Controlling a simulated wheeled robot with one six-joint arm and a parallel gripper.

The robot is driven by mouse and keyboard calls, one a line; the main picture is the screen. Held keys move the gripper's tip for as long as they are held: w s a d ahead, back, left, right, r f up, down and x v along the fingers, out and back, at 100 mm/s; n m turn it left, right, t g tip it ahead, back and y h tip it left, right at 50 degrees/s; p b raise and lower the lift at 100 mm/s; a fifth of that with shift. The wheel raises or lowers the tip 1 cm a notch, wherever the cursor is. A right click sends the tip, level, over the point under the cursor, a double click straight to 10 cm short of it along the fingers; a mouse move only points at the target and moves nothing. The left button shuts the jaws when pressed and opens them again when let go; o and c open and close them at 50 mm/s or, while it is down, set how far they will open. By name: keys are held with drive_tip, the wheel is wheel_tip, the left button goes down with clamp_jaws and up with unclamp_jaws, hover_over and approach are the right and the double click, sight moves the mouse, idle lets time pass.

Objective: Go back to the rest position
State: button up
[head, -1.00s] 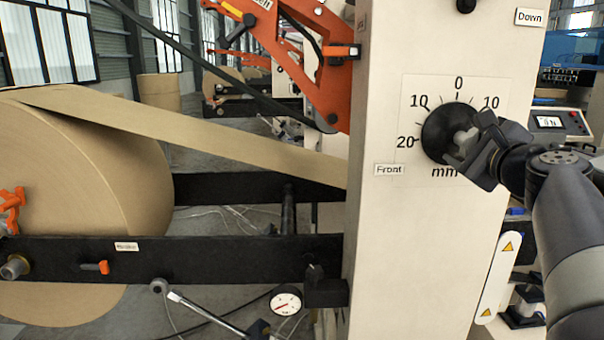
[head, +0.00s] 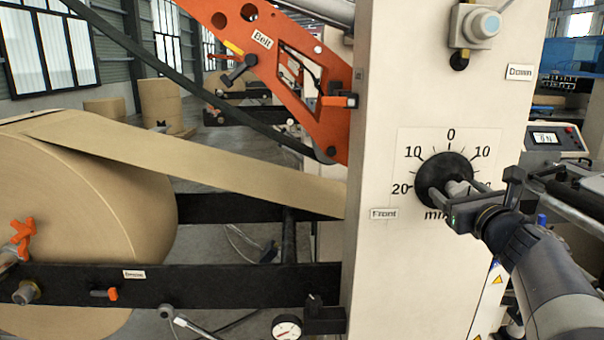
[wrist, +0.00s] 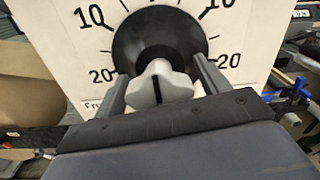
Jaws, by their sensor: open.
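My gripper (head: 447,194) is at the black round dial (head: 436,170) on the cream machine column, in front of its lower right part. In the wrist view my gripper (wrist: 160,92) has its two fingers apart, one on each side of the light grey star-shaped knob (wrist: 158,85) at the dial's centre. The fingers look clear of the knob. A dark mark on the knob points down in the wrist view. The dial's scale reads 20, 10, 0, 10 in the head view, and part of it is hidden behind my gripper.
A large kraft paper roll (head: 75,215) stands at the left, its web running to the cream column (head: 400,270). An orange belt arm (head: 285,60) slants down to the column. A grey push-button box (head: 476,26) sits above the dial. A control box (head: 555,139) stands at right.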

drive_tip(key=shift+s+m, duration=0.15)
drive_tip(key=shift+m, duration=0.25)
drive_tip(key=shift+s, duration=0.6)
